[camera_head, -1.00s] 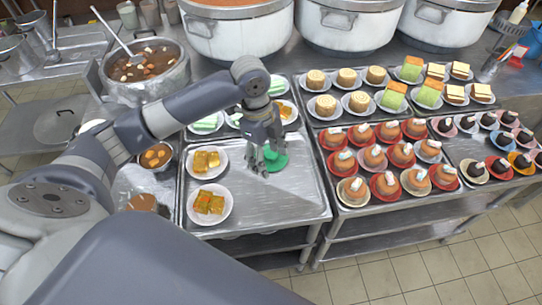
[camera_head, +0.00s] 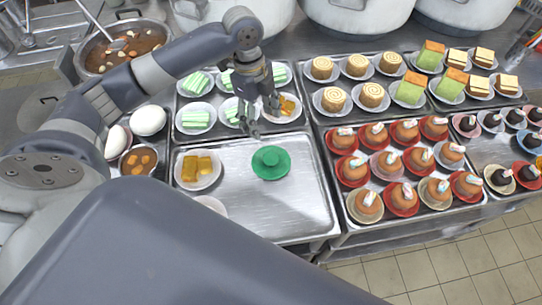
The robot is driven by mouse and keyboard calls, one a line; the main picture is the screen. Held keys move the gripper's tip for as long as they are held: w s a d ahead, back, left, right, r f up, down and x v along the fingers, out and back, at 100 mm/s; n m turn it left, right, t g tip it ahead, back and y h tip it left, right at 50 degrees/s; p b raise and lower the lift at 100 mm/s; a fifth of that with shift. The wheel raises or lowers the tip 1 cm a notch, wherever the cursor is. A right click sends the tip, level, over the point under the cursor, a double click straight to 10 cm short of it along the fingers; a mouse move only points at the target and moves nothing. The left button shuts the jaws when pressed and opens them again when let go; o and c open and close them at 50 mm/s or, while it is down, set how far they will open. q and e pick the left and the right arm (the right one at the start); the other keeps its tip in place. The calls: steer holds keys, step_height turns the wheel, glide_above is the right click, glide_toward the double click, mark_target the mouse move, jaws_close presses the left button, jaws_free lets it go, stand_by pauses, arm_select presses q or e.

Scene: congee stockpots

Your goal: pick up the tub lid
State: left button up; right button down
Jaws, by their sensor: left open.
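The tub lid is a round green lid with a raised knob (camera_head: 270,163). It lies flat on the bare metal of the front left tray (camera_head: 303,205). My left gripper (camera_head: 264,122) points down just beyond the lid in the picture, near the tray's back edge. Its fingers are apart, with nothing between them. The lid is in full view and looks clear of the fingers. My right gripper is not in view.
A plate of yellow cake pieces (camera_head: 198,169) sits left of the lid. Plates of green-striped cakes (camera_head: 195,118) stand behind, close to my gripper. Trays of desserts (camera_head: 402,166) fill the right side. Large white pots (camera_head: 357,18) line the back.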

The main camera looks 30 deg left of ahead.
arm_select(q)
step_height(320, 180, down, 4)
steer(key=b, duration=0.4)
glide_above(271, 158)
steer(key=a, duration=0.2)
step_height(271, 158, down, 7)
steer(key=shift+s+d+r+b, duration=0.1)
steer(key=shift+s+r+b, duration=0.05)
steer(key=shift+b, duration=0.2)
steer(key=shift+f, duration=0.3)
steer(key=shift+d+f, duration=0.2)
steer(key=shift+f, duration=0.1)
steer(key=f, duration=0.2)
steer(key=d+f+p, duration=0.1)
steer(key=f, duration=0.1)
steer(key=shift+d, duration=0.1)
steer(key=shift+f, duration=0.2)
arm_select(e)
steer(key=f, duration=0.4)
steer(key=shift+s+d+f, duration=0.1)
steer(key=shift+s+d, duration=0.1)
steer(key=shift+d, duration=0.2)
arm_select(q)
steer(key=c, duration=0.9)
